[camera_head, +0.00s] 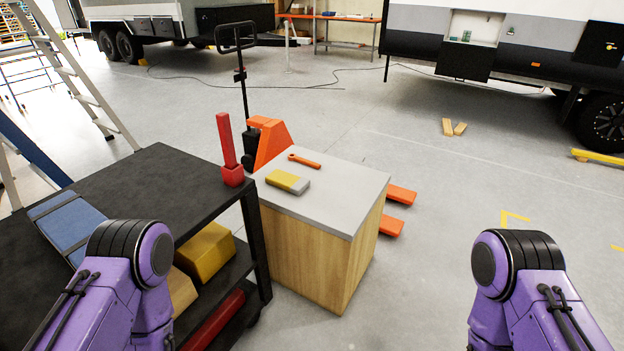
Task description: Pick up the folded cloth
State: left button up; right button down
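A flat blue item (68,222) that looks like the folded cloth lies on the black cart's top (150,180) at the left. Its lower end is partly hidden behind my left arm. A yellow and grey block-like item (287,182) lies on the light grey top of a wooden cabinet; I cannot tell if it is cloth or a sponge. Only purple links of my two arms show at the bottom left and bottom right. Neither gripper is in view.
The wooden cabinet (305,255) also bears an orange tool (304,161). A red upright object (229,150) stands on the cart's corner. Yellow and red items sit on the cart's lower shelf. An orange pallet jack (272,142) stands behind the cabinet. Floor at right is mostly clear.

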aim_at(291, 183)
jog(key=z, duration=0.5)
jog(key=i, duration=1.9)
jog(key=u, duration=0.3)
